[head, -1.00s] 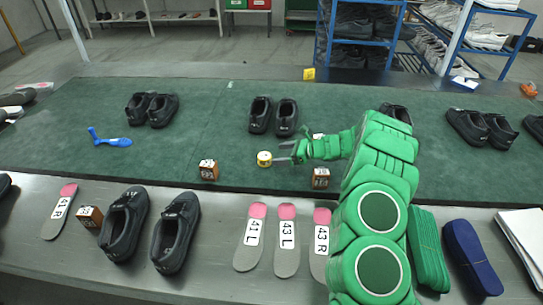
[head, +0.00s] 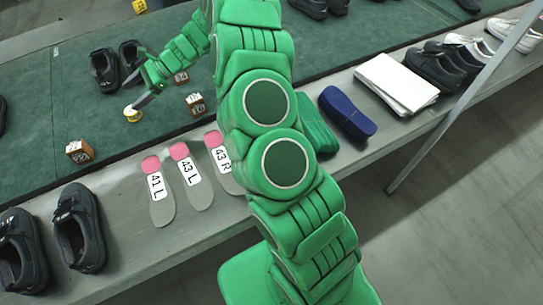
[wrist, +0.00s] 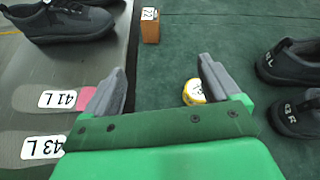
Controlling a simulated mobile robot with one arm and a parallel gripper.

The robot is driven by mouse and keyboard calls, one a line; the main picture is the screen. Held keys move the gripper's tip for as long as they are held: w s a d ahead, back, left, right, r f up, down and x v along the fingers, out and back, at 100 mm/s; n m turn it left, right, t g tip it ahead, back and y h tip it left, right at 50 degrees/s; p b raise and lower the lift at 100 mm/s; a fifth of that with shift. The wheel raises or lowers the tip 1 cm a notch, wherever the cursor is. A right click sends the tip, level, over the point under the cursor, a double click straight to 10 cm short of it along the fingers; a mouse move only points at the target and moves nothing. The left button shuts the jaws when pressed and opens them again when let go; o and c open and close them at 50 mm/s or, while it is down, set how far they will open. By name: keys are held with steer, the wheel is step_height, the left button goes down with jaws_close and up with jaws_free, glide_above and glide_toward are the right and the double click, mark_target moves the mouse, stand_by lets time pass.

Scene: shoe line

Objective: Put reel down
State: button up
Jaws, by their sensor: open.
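The reel is a small round yellow-and-white thing (head: 132,114) lying on the green mat (head: 60,119). It also shows in the wrist view (wrist: 193,92), beside the inner side of the right finger. My gripper (head: 135,92) is open just next to the reel. In the wrist view the two grey fingers (wrist: 160,68) stand wide apart, with nothing clamped between them. I cannot tell whether the right finger touches the reel.
Small brown numbered blocks (head: 80,151) stand on the mat near the reel. A pair of black shoes (head: 104,70) is behind it. Labelled insoles (head: 158,192), dark shoes (head: 78,228) and a white paper stack (head: 396,84) lie on the grey front ledge.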

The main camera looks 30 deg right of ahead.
steer(key=s+d+r+n+g+h, duration=0.1)
steer(key=s+r+n+h, duration=0.15)
steer(key=s+r, duration=0.4)
steer(key=s+r+n+g+h, duration=0.1)
steer(key=s+r+n, duration=0.3)
steer(key=s, duration=0.6)
steer(key=s+d+r+n+g+h, duration=0.1)
steer(key=s+r+n+h, duration=0.15)
steer(key=s+r, duration=0.4)
steer(key=s+d+n+h, duration=0.3)
steer(key=s+d, duration=0.6)
steer(key=s, duration=0.5)
steer(key=s+d+n+h, duration=0.4)
steer(key=s+d, duration=0.5)
steer(key=s, duration=0.5)
steer(key=shift+s+d+r+t, duration=0.3)
steer(key=shift+s+t, duration=0.1)
